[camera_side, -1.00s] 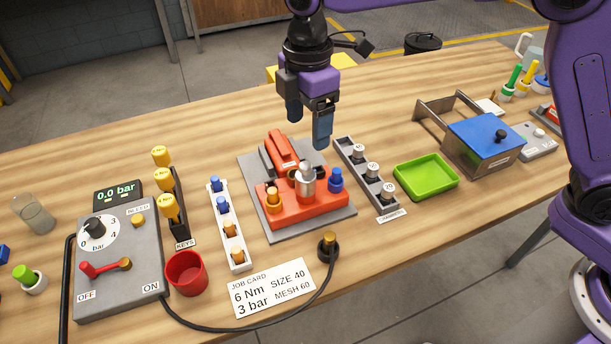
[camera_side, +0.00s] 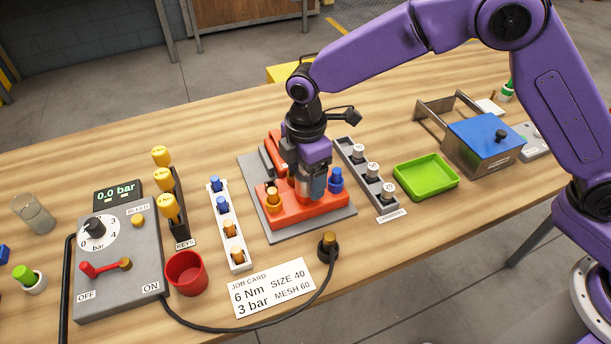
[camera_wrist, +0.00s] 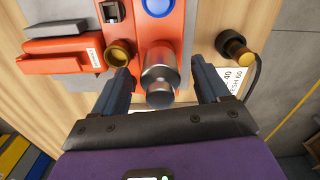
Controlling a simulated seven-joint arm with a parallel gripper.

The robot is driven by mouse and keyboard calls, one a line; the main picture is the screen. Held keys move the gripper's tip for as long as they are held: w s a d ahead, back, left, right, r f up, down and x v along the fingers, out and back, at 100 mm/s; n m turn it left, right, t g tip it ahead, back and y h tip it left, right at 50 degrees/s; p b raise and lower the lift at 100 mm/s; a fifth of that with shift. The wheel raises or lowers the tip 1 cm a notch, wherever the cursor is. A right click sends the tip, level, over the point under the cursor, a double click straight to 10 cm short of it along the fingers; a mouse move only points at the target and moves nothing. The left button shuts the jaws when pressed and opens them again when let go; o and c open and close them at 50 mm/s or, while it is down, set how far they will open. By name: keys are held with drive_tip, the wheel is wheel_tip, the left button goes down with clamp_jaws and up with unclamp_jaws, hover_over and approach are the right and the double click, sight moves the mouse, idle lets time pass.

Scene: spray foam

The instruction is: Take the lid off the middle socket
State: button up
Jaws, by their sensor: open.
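The orange block (camera_side: 290,216) sits on a grey plate, with a brass-coloured fitting (camera_side: 272,200) at its left and a blue cap (camera_side: 336,179) at its right. A silver cylindrical lid stands at the middle socket; it shows in the wrist view (camera_wrist: 159,75). In the side view my gripper hides most of it. My gripper (camera_side: 309,190) is lowered over the middle of the block. In the wrist view its two dark fingers (camera_wrist: 162,88) are apart, one on each side of the silver lid, with a visible gap to each.
A white strip with blue and brass fittings (camera_side: 229,222) lies left of the block. A grey rack of weight-like pieces (camera_side: 372,170) and a green tray (camera_side: 426,176) stand right. A hose ends at a black-and-brass connector (camera_side: 328,246) in front. A job card (camera_side: 271,289) lies nearby.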

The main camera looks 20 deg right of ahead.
drive_tip(key=shift+f, duration=0.35)
drive_tip(key=c, duration=1.1)
drive_tip(key=shift+r, duration=0.1)
